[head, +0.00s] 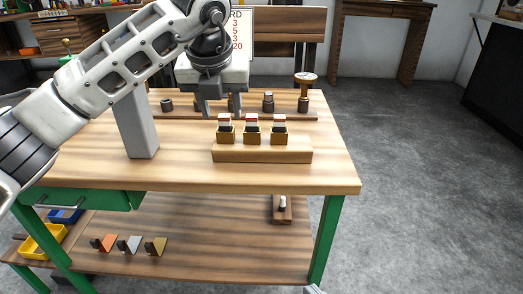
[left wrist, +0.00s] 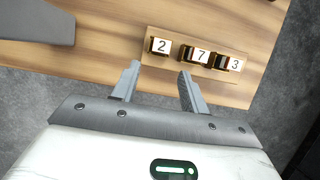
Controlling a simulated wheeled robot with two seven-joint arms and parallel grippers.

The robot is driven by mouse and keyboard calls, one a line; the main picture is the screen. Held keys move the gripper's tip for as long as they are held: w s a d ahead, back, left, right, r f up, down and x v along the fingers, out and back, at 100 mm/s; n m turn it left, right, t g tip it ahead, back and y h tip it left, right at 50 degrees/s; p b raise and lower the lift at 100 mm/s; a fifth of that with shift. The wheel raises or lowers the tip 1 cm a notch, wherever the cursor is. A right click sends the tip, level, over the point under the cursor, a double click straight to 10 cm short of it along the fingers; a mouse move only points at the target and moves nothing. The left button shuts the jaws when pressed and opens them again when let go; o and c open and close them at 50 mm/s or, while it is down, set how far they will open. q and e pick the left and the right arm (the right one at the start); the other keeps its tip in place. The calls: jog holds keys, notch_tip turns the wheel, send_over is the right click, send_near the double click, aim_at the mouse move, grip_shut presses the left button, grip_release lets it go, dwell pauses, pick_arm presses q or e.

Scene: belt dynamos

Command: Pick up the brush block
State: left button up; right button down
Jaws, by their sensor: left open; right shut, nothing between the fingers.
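Three small blocks with red and white tops and dark bands sit in brass holders (head: 252,135) on a wooden rail (head: 262,155) on the bench. In the left wrist view the blocks carry the labels 2 (left wrist: 161,46), 7 (left wrist: 201,55) and 3 (left wrist: 235,64). Three dark blocks with copper (head: 108,242), silver (head: 133,244) and brass-coloured (head: 159,246) wedge faces lie on the lower shelf. I cannot tell which is the brush block. My left gripper (head: 221,111) is open and empty above the bench, behind and left of the rail; its fingers (left wrist: 158,72) point toward the labelled blocks.
A grey upright post (head: 135,125) stands on the bench left of the rail. A back rail holds several dark cylinders (head: 268,103) and a wooden-topped knob (head: 305,80). Yellow (head: 42,243) and blue (head: 66,216) bins stand at lower left. The bench front (head: 200,178) is clear.

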aim_at(225, 127)
pick_arm(q)
jog(key=b+x, duration=0.1)
jog(key=x, duration=0.6)
jog(key=shift+w+a+f+b, duration=0.15)
jog(key=shift+w+b, duration=0.2)
jog(key=shift+b, duration=0.05)
grip_shut()
